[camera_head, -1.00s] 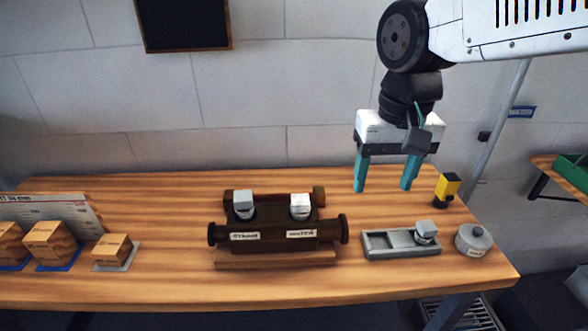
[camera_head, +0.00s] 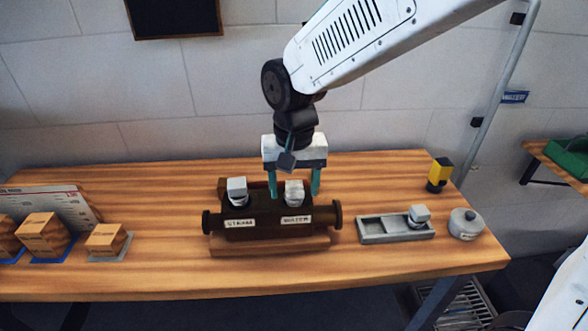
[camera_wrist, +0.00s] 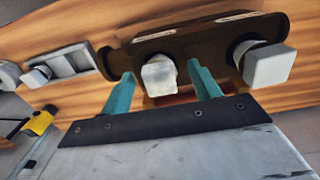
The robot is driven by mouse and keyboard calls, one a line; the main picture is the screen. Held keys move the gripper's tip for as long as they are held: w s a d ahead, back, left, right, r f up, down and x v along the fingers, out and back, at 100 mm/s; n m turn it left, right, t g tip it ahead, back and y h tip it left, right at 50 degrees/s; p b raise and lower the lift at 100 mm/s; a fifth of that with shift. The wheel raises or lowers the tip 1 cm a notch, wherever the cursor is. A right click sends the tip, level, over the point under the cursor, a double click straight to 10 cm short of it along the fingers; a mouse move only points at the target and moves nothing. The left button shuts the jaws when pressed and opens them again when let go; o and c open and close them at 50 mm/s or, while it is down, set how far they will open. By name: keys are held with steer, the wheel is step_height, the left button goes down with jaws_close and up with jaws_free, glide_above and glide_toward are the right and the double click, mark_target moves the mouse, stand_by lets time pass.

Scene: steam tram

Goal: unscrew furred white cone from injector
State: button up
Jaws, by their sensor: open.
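The dark brown injector (camera_head: 268,222) lies on the wooden bench, with two square-headed cones on top. The right cone (camera_head: 294,192) looks whiter and crusted; it also shows in the wrist view (camera_wrist: 159,76). The left cone (camera_head: 237,190) is plain grey and shows at right in the wrist view (camera_wrist: 268,65). My gripper (camera_head: 294,194) points down at the whiter cone, open. In the wrist view its teal fingers (camera_wrist: 162,85) stand on either side of that cone, with visible gaps. I cannot tell how far down the cone the tips reach.
A grey tray (camera_head: 372,230) with a grey square-headed cone (camera_head: 419,215) stands right of the injector. Beyond are a round grey lidded pot (camera_head: 466,225) and a yellow-black object (camera_head: 439,174).

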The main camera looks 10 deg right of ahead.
steer(key=shift+f, duration=0.4)
steer(key=c, duration=1.2)
steer(key=shift+d+n, duration=0.1)
steer(key=shift+n, duration=1.9)
steer(key=n, duration=0.2)
steer(key=shift+n, duration=1)
steer(key=n, duration=0.4)
steer(key=shift+w+d, duration=0.1)
